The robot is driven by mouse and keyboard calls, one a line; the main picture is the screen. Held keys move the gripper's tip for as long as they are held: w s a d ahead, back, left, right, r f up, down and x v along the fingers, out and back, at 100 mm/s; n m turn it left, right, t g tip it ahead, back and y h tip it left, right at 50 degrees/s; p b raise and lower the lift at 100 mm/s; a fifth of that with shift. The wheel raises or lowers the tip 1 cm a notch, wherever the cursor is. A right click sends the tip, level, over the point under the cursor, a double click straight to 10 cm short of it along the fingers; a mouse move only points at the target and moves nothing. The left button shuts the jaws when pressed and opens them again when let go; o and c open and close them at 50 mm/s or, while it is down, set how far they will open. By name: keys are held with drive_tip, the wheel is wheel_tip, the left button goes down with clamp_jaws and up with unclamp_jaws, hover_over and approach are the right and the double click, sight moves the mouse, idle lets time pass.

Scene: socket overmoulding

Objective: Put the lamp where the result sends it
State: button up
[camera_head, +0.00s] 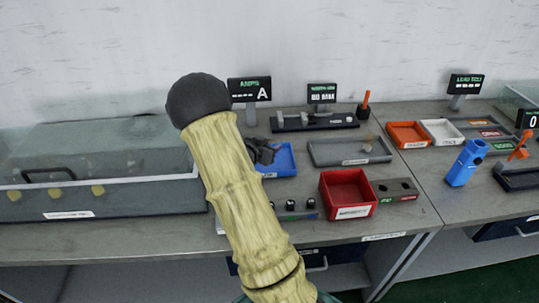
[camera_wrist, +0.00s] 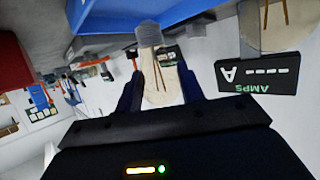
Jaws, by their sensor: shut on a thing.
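The lamp (camera_wrist: 165,85) is in the wrist view, a pale, clear-looking body with thin dark lines inside and a grey cap (camera_wrist: 149,33) at its far end. My gripper (camera_wrist: 160,90) is shut on it, one dark finger on each side. In the head view, my arm covers the middle of the bench, and I cannot make out the lamp there. The AMPS display (camera_head: 249,90) shows dashes and an A; it also shows upside down in the wrist view (camera_wrist: 257,73). A second small display (camera_head: 322,94) stands to its right, its text too small to read surely.
A blue tray (camera_head: 287,160) with dark items, a red bin (camera_head: 347,193) and a grey tray (camera_head: 350,152) stand mid-bench. Orange (camera_head: 408,134) and white (camera_head: 442,131) trays lie right, near a blue upright device (camera_head: 465,163). A glass-covered case (camera_head: 110,200) fills the left.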

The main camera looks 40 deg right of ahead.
drive_tip(key=shift+f, duration=1.85)
drive_tip(key=shift+f, duration=0.15)
drive_tip(key=o, duration=0.9)
drive_tip(key=shift+o, duration=0.2)
